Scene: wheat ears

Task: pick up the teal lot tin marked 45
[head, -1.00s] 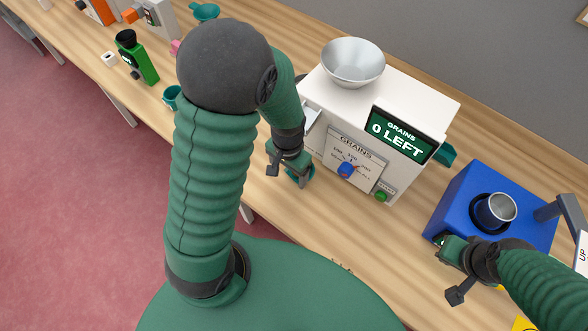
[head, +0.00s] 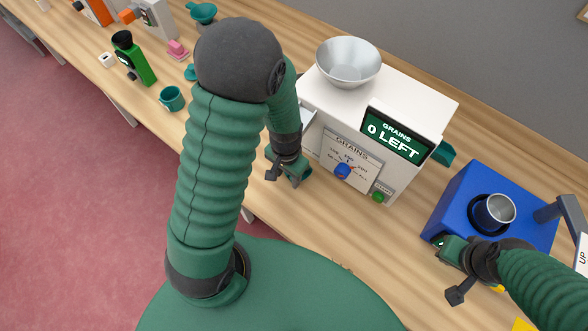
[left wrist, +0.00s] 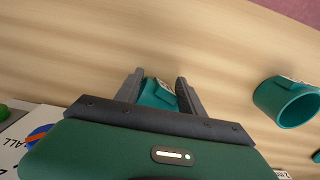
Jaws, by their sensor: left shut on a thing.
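A teal tin (left wrist: 158,95) with a pale label sits between the two dark fingers of my left gripper (left wrist: 160,88) in the left wrist view. The gripper is shut on it; the label's number is not readable. In the head view my left gripper (head: 291,180) is low over the table at the left front of the white grain machine, and the tin is hidden there. A second teal tin (left wrist: 288,101) with a label stands apart to the right in the left wrist view. A teal tin (head: 172,98) also shows near the table's front edge. My right gripper (head: 447,248) is by the blue machine; its fingers are unclear.
The white grain machine (head: 385,105) reads "0 LEFT" and carries a metal bowl (head: 349,62). A blue machine (head: 500,195) with a metal cup (head: 494,212) stands at right. A green device (head: 135,60) and a pink item (head: 177,49) are at upper left.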

